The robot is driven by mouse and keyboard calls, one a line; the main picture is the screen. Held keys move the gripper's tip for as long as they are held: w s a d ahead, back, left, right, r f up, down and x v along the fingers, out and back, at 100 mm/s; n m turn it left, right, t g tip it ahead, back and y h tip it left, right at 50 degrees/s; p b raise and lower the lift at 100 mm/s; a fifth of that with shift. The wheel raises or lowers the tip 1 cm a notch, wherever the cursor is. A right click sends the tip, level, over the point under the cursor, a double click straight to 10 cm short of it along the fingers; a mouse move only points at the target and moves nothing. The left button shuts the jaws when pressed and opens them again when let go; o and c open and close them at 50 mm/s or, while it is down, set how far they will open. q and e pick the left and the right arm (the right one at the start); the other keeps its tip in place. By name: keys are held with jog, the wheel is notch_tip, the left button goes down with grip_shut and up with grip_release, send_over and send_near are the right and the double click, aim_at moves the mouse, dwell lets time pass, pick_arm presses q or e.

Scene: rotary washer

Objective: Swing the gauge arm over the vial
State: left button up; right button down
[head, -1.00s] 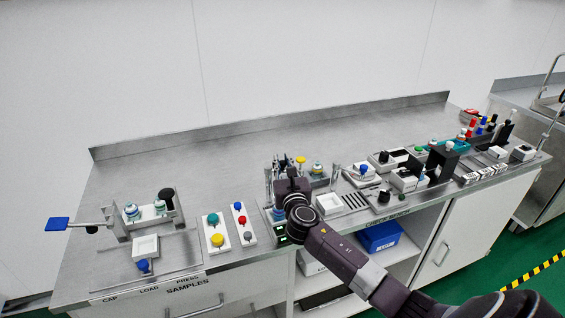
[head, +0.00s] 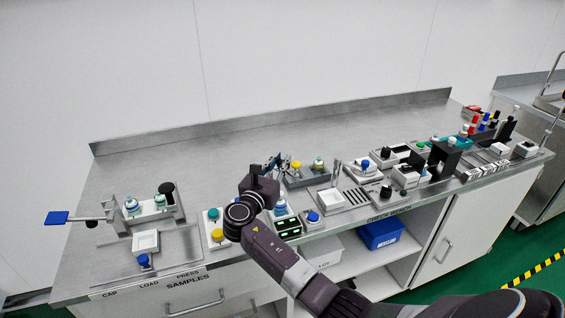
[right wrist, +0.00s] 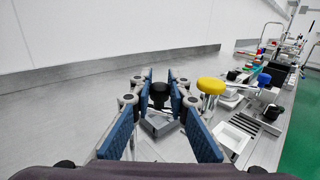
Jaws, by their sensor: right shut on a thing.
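My right gripper (head: 273,163) reaches over the bench from the front. In the right wrist view its blue-padded fingers (right wrist: 160,88) stand on either side of a black knob (right wrist: 158,92) and are shut on it. The knob seems to belong to the gauge arm, which is otherwise mostly hidden by my gripper. Another vial (head: 280,206) shows just below the gripper, beside a box with green displays (head: 287,226). I cannot tell which vial the gauge arm serves.
At left stands a press with a blue-ended lever (head: 57,217) and two vials. A panel of coloured buttons (head: 215,228) lies close left of my gripper. Several trays and fixtures line the bench to the right. The back of the bench is clear.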

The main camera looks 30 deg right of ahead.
jog(key=shift+s+a+m+g+h+b, duration=0.1)
jog(key=shift+a+m+g+h+b, duration=0.35)
jog(key=shift+m+g+b, duration=0.65)
jog(key=shift+w+a+m+g+h+b, duration=0.1)
jog(key=shift+a+m+g+h+b, duration=0.15)
jog(key=shift+m+g+h+b, duration=0.8)
jog(key=shift+s+a+m+g+b, duration=0.1)
jog(key=shift+a+m+g+b, duration=0.35)
jog(key=shift+g+b, duration=1.25)
jog(key=shift+d, duration=0.1)
jog(key=c, duration=2.1)
grip_release()
jog(key=s+a, duration=0.1)
jog(key=a, duration=0.6)
jog(key=shift+a, duration=0.25)
jog(key=shift+c, duration=0.3)
